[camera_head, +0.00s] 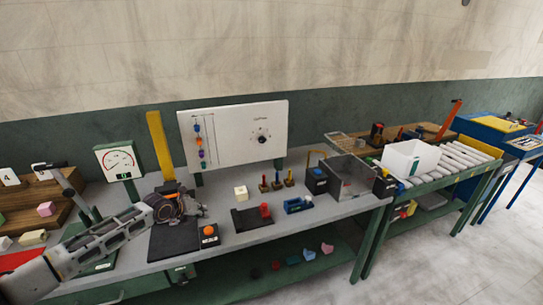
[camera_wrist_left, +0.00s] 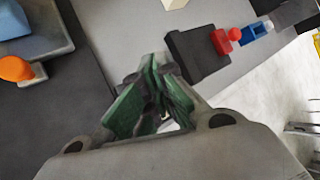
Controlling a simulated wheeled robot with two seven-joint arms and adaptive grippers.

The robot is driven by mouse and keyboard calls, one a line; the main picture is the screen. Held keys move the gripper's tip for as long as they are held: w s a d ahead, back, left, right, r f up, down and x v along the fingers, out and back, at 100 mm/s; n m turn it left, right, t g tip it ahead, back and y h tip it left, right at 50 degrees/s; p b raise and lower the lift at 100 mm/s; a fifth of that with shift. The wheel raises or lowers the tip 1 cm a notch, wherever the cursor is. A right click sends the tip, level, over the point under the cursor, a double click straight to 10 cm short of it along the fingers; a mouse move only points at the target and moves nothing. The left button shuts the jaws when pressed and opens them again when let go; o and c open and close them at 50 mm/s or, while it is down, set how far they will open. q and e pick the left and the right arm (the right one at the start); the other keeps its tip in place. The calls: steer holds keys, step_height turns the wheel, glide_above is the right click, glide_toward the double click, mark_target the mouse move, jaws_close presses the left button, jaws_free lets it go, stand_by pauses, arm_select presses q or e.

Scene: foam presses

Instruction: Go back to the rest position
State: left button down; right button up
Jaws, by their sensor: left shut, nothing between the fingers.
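My left gripper (camera_head: 202,210) reaches in from the left over the bench, above the dark mat (camera_head: 172,243) and beside the box with the orange button (camera_head: 209,231). In the left wrist view its green-padded fingers (camera_wrist_left: 155,65) are shut together with nothing between them. The left arm stretches from the lower left corner. My right gripper is in neither view.
The bench (camera_head: 330,210) holds a cream block (camera_head: 241,193), a black plate (camera_head: 247,219) with a red knob (camera_head: 265,209), and a blue part (camera_head: 297,205). Behind stand a yellow post (camera_head: 160,145), a white panel (camera_head: 230,125) and a dial gauge (camera_head: 119,160).

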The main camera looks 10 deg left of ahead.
arm_select(q)
steer(key=s+d+f+n+g, duration=0.1)
steer(key=s+d+f+n, duration=0.2)
steer(key=s+d, duration=0.3)
steer(key=s+d+f+n+g+h, duration=0.1)
steer(key=s+d+f+n, duration=0.25)
steer(key=d, duration=0.35)
steer(key=s+d+f+n+g, duration=0.1)
steer(key=s+d+f+n, duration=0.15)
steer(key=s+d, duration=0.4)
steer(key=s+r+n+g+y, duration=0.2)
steer(key=s+r+n+y, duration=0.15)
steer(key=s+n, duration=1.5)
step_height(320, 180, down, 35)
steer(key=s+g+b, duration=0.1)
steer(key=s+g, duration=0.1)
steer(key=s+a+f, duration=0.2)
steer(key=s+f, duration=0.8)
steer(key=s, duration=0.1)
steer(key=s+a+f+b, duration=0.1)
steer(key=s+a+f, duration=0.1)
steer(key=s+f, duration=0.7)
steer(key=shift+s+a+f+g, duration=0.35)
steer(key=shift+s+f+g, duration=0.05)
steer(key=shift+s, duration=0.45)
